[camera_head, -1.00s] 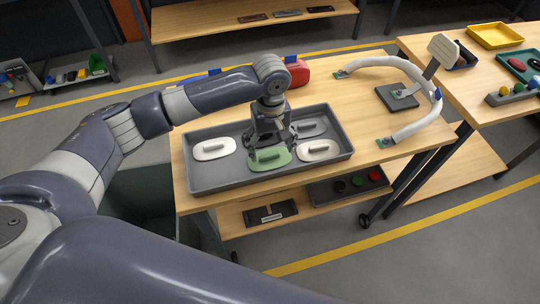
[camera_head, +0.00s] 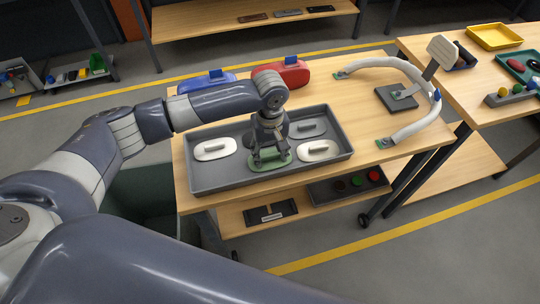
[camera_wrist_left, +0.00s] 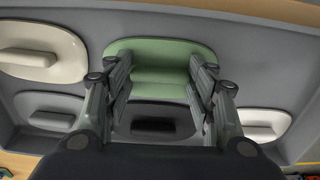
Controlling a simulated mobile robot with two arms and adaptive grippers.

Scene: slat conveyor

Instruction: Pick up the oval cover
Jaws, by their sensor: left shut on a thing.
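The green oval cover (camera_head: 286,161) lies at the front middle of a grey tray (camera_head: 222,182). My left gripper (camera_head: 270,156) is over it from above, its fingers shut on the cover's raised handle. In the left wrist view the green cover (camera_wrist_left: 160,52) shows between and beyond the fingers of the left gripper (camera_wrist_left: 160,80). The fingers hide part of the cover and its handle. I cannot see a clear gap between the cover and the tray floor. My right gripper is not in view.
The tray also holds a white cover (camera_head: 215,149) at left, another white cover (camera_head: 318,151) at right, a grey cover (camera_head: 308,129) behind, and a dark cover (camera_wrist_left: 155,125) close to the fingers. A red case (camera_head: 282,74) and a blue case (camera_head: 207,82) stand behind the tray.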

